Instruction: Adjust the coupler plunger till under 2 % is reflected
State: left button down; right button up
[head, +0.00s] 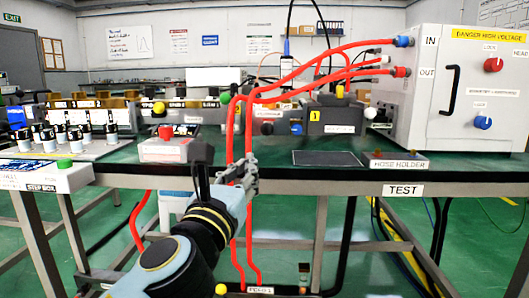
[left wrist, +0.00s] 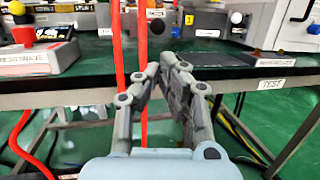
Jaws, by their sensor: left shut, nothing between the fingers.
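My left gripper (head: 242,172) is in front of the table's front edge, beside the two red hoses that run down there. It is shut and empty. In the left wrist view its fingers (left wrist: 160,70) point toward the bench row. The row of waveguide parts (head: 270,118) on the table carries several ball knobs, including a yellow one (head: 158,108) and a green one (head: 225,97). I cannot tell which is the coupler plunger, and no reflected value is legible. My right gripper is not in view.
Red hoses (head: 318,55) run from the white high-voltage cabinet (head: 425,95) across the row and down past the table edge (head: 320,180). A dark pad (head: 327,158) lies flat at right.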

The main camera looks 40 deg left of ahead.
pick_arm(q)
send_near(267, 133)
jog(key=x, duration=0.6)
jog(key=shift+r, duration=0.1)
jog(key=shift+w+a+r, duration=0.15)
jog(key=shift+w+a, duration=0.05)
jog(key=shift+w, duration=0.4)
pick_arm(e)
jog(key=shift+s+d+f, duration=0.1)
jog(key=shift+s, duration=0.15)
pick_arm(q)
jog(key=shift+r, duration=0.1)
jog(key=shift+w+a+p, duration=0.2)
jog(key=shift+w+p, duration=0.3)
jog(key=shift+p, duration=0.1)
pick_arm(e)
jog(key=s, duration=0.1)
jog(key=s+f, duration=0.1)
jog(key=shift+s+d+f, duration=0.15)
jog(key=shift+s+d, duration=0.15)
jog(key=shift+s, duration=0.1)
